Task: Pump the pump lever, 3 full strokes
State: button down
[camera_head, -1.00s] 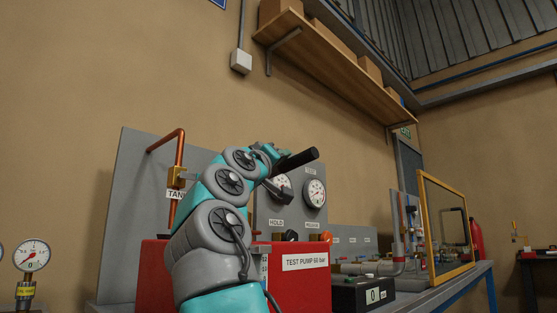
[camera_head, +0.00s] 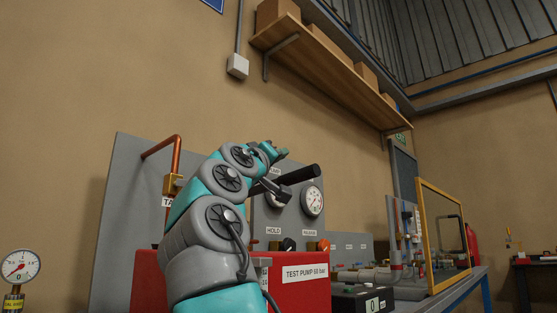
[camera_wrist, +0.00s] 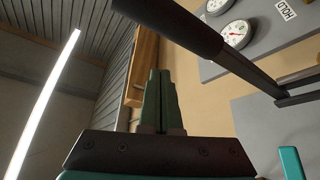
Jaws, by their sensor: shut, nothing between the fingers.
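The pump lever (camera_head: 302,173) is a thick black grip on a metal rod, sticking up and right in front of the grey gauge panel. In the wrist view the lever (camera_wrist: 180,28) crosses the top diagonally, beyond my fingertips. My gripper (camera_head: 284,153) is just above the lever in the head view. In the wrist view its green fingers (camera_wrist: 160,75) are together and empty, with a gap in the picture between them and the grip. The red test pump (camera_head: 305,271) is partly hidden by my arm, as is the lever's lower end.
A dial gauge (camera_head: 312,200) and HOLD and release knobs (camera_head: 288,244) are on the panel behind the lever. A copper pipe (camera_head: 177,155) stands left of my arm. A yellow-framed screen (camera_head: 424,240) stands right. A wooden shelf (camera_head: 330,68) hangs above.

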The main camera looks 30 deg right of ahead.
jog(key=w+a+b+v, duration=0.15)
jog(key=b+v, duration=0.25)
jog(key=v, duration=0.4)
notch_tip(320, 180, up, 4)
jog(key=m+g+p, duration=0.7)
jog(key=m+p, duration=0.2)
jog(key=p, duration=0.6)
jog(key=x, duration=0.7)
jog(key=p+x, duration=0.1)
jog(key=x, duration=0.2)
jog(key=shift+s+d+f, duration=0.35)
jog(key=shift+d, duration=0.1)
jog(key=shift+s+a+f+b, duration=0.15)
jog(key=shift+f+b, duration=0.15)
jog(key=shift+f, duration=0.3)
jog(key=shift+s+a+f+b, duration=0.1)
jog(key=shift+f+b, duration=0.2)
jog(key=shift+f, duration=0.3)
jog(key=shift+s+a+f+b, duration=0.15)
jog(key=shift+f+b, duration=0.15)
jog(key=shift+f, duration=0.3)
